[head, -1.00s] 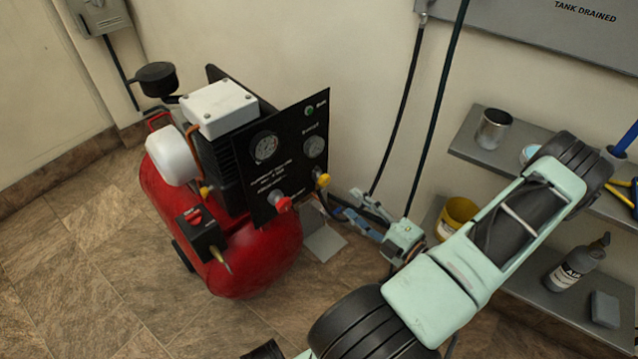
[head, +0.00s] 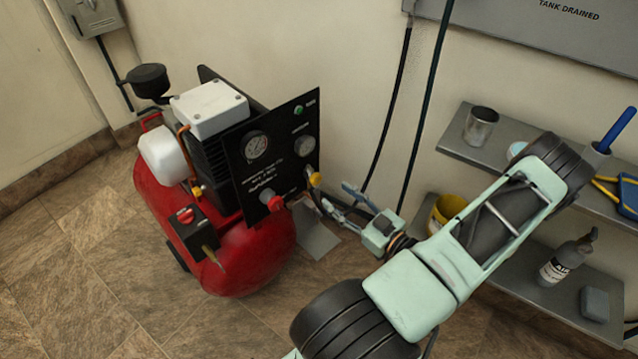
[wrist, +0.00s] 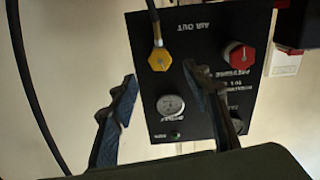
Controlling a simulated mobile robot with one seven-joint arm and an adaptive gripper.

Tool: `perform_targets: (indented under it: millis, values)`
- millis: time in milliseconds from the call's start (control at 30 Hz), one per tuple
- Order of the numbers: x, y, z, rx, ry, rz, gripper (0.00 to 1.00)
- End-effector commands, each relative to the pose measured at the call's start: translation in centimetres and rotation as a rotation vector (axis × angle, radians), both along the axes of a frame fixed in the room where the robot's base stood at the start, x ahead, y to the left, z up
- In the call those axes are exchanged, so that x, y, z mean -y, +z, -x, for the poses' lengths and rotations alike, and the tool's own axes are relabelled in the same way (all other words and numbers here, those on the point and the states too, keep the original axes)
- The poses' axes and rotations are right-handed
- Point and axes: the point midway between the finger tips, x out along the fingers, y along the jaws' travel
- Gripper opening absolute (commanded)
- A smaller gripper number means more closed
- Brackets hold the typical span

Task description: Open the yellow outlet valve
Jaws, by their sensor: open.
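The yellow outlet valve (head: 315,180) is a small yellow knob on the lower right of the compressor's black panel (head: 279,150). In the wrist view the yellow valve (wrist: 159,61) sits under the "AIR OUT" label with a black hose leaving it, and the panel appears upside down. My gripper (head: 339,200) is open and empty, just right of the valve in the head view. In the wrist view its two fingers (wrist: 159,80) stand left and right of the valve's line, apart from it. I cannot tell the remaining depth gap.
A red knob (head: 271,200) is left of the yellow valve on the same panel, above the red tank (head: 250,258). Grey shelves (head: 462,145) with a cup and bottle stand at the right. Dark hoses (head: 424,120) hang along the wall behind my gripper.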

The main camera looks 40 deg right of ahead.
Motion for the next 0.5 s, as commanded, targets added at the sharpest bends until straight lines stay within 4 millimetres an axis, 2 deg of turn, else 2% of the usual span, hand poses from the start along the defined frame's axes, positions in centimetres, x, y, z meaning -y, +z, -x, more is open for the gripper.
perform_targets:
  millis: [100, 300, 500]
  values:
    - [-0.3, -0.2, -2.5, 0.002, 0.003, 0.002, 0.44]
    - [-0.5, -0.2, -5.9, 0.002, 0.002, 0.002, 0.44]
    - [-0.6, -0.1, -7.7, 0.0, 0.0, 0.002, 0.44]
